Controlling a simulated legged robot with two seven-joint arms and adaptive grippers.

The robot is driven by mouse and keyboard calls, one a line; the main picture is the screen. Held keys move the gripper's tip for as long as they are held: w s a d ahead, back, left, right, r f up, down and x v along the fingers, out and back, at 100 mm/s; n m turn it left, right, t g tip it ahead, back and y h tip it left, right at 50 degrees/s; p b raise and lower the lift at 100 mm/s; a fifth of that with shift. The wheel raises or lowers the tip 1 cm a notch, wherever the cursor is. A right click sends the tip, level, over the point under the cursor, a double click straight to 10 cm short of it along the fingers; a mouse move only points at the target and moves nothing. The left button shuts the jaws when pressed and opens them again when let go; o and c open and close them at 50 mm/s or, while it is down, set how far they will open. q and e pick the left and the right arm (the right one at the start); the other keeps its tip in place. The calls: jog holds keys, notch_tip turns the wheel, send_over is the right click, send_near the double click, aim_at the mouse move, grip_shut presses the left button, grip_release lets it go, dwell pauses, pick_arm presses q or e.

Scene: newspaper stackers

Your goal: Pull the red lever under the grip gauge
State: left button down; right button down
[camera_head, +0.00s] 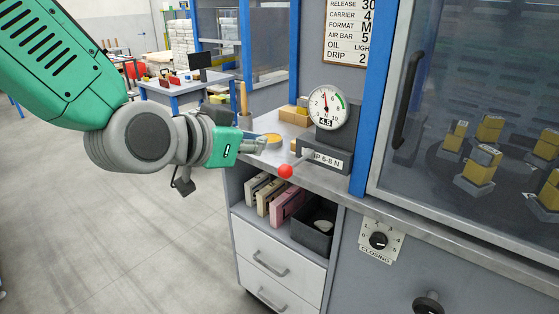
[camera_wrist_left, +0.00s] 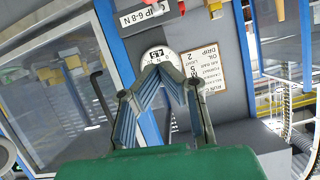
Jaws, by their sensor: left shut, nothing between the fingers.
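The red lever's ball knob (camera_head: 286,171) sticks out over the front edge of the counter, below the round white grip gauge (camera_head: 327,107). The gauge stands on a grey block with a label (camera_head: 326,159) reading "6-8 N" and shows 4.5. My left gripper (camera_head: 268,142) is shut and empty, up and left of the knob and apart from it. In the left wrist view its fingers (camera_wrist_left: 168,74) meet in front of the gauge (camera_wrist_left: 155,57) and hide part of it. The red knob (camera_wrist_left: 181,7) shows at that view's top edge. My right gripper is not in view.
A yellow-topped round item (camera_head: 268,139) lies on the counter (camera_head: 258,156) behind the gripper. A blue post (camera_head: 374,90) and glass cabinet door (camera_head: 470,100) stand right of the gauge. Below are a shelf with a dark bin (camera_head: 313,238) and a closing dial (camera_head: 379,240). Open floor lies left.

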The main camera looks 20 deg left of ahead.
pick_arm(q)
jog(key=shift+w, duration=0.1)
jog(key=b, duration=0.1)
send_over(284, 170)
jog(key=f, duration=0.4)
jog(key=shift+w+d+f, duration=0.25)
jog(key=shift+w+f, duration=0.05)
jog(key=shift+w, duration=0.1)
jog(key=shift+s+a+f, duration=0.1)
jog(key=shift+s+f, duration=0.05)
jog(key=shift+f, duration=0.45)
jog(key=shift+s+a+f, duration=0.1)
jog(key=shift+s+f, duration=0.05)
jog(key=shift+f, duration=0.4)
jog(key=shift+s+a+f+b, duration=0.1)
jog(key=shift+a+f+b, duration=0.05)
jog(key=shift+f+b, duration=0.3)
jog(key=shift+f, duration=0.1)
